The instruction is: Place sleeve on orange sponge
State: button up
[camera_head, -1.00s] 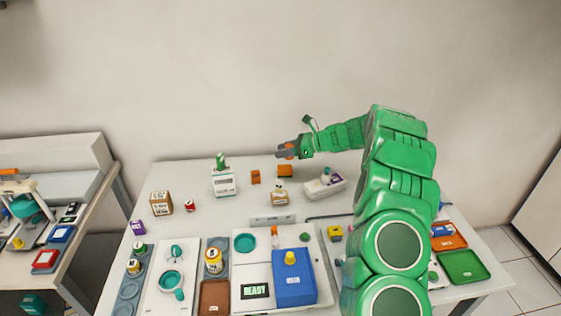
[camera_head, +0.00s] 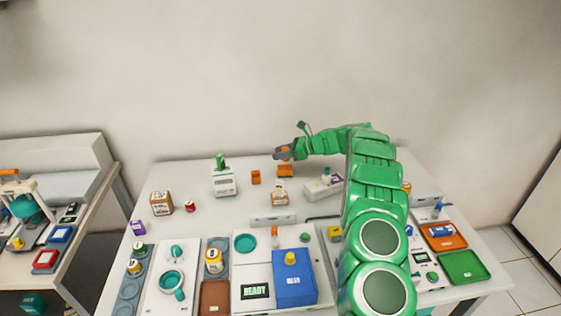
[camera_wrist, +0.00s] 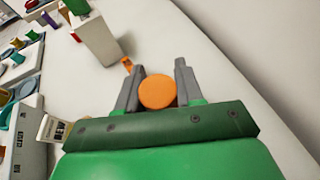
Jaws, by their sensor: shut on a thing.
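My gripper (camera_head: 282,153) is at the back of the table, its grey fingers pointing left. It is shut on a round orange piece, which I take to be the sleeve (camera_wrist: 157,92); the wrist view shows its round end between the fingers (camera_wrist: 160,88). The orange sponge (camera_head: 285,171) is a block on the table just below the gripper in the head view. The held piece is close above it; I cannot tell whether they touch. In the wrist view the sponge is mostly hidden behind the held piece.
A smaller orange block (camera_head: 255,177) stands to the left. Beyond it is a white device (camera_head: 223,184) with a green piece on top. A labelled box (camera_head: 280,196) stands in front, and a pale device (camera_head: 318,189) to the right. The back wall is close behind.

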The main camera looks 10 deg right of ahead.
aim_at(281, 166)
jog(key=shift+w+f, duration=0.5)
jog(key=shift+f, duration=0.05)
jog(key=shift+w+f, duration=0.15)
jog(key=shift+f, duration=0.05)
jog(key=shift+w+f, duration=0.1)
jog(key=shift+f, duration=1.55)
jog(key=shift+f, duration=0.1)
jog(key=o, duration=1)
jog(key=shift+r, duration=0.2)
jog(key=v, duration=1.2)
